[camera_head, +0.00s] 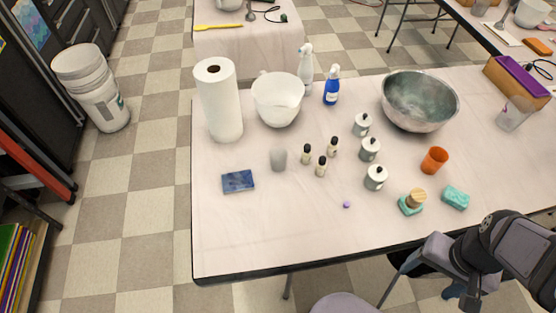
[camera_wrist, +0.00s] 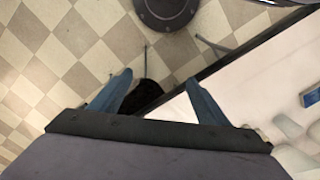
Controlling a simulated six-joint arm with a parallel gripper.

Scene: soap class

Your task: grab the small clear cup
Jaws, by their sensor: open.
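A small clear, greyish cup (camera_head: 278,159) stands upright on the table in the head view, right of the dark blue box and left of the small bottles. A larger clear cup (camera_head: 513,113) stands near the right end, in front of the purple-lined box. My gripper (camera_head: 462,294) is beyond the table's front edge at the lower right, far from the small cup. In the wrist view my gripper (camera_wrist: 158,80) has its two fingers apart with nothing between them. I cannot clearly make out the small cup in the wrist view.
The front left of the table (camera_head: 270,235) is clear.

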